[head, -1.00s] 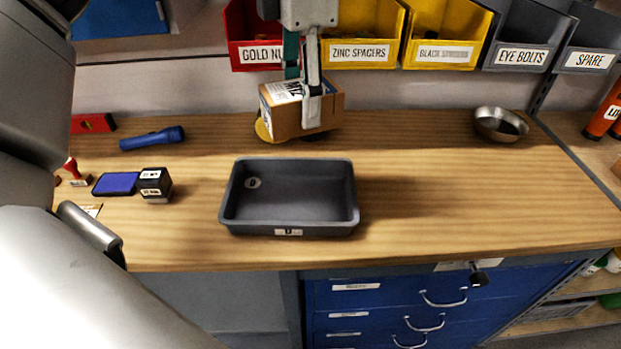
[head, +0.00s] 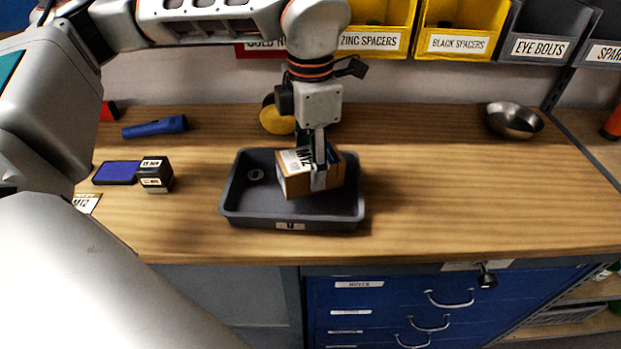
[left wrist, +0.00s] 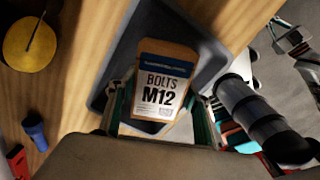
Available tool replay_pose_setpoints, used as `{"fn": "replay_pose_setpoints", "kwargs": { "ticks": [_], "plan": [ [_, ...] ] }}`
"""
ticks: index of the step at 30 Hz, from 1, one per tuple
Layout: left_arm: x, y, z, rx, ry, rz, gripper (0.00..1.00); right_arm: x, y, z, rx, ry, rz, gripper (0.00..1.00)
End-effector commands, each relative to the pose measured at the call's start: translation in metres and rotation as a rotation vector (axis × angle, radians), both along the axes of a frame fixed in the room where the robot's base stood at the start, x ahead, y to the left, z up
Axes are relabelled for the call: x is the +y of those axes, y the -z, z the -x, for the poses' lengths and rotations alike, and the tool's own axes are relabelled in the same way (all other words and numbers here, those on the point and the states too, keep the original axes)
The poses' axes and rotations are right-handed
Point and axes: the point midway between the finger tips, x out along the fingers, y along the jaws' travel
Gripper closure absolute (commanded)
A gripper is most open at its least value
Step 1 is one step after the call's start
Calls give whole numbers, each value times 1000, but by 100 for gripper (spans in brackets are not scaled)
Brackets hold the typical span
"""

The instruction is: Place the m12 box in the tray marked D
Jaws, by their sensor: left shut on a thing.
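The m12 box (head: 298,180) is a brown carton with a white label, reading BOLTS M12 in the left wrist view (left wrist: 160,88). My left gripper (head: 319,178) is shut on it, with one finger on each side of it in the left wrist view (left wrist: 162,112). The dark grey tray (head: 245,212) stands on the bench with a small label on its front wall. In the head view the box overlaps the right half of the tray's opening; I cannot tell whether it touches the floor. The tray also shows in the left wrist view (left wrist: 204,42).
A yellow round object (head: 275,121) lies behind the tray. A blue flashlight (head: 155,127), a blue pad (head: 116,172) and a black block (head: 156,174) lie to the left. A metal bowl (head: 513,120) stands at the back right. The bench right of the tray is clear.

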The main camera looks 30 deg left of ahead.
Motion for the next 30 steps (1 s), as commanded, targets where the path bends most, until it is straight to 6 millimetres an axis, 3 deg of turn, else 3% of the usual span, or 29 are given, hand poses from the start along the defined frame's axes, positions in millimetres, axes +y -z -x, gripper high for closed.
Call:
{"fn": "replay_pose_setpoints", "kwargs": {
  "ticks": [5,12,23,24,25,26,30],
  "plan": [
    [0,11,0,0,0,1,87,0,0,-1,-2,0,1,100],
    [0,42,0,0,0,1,87,-1,3,0,2,0,5,100],
    [0,46,0,-2,0,1,87,-2,5,0,3,0,7,100],
    [0,46,0,-1,0,1,47,-2,5,0,3,0,7,100],
    [0,46,0,-1,0,0,39,-2,5,0,3,0,7,100],
    [0,46,0,-1,0,0,35,-2,5,0,3,0,7,100],
    [0,45,0,-1,0,1,35,-2,5,0,2,0,7,100]
  ]
}}
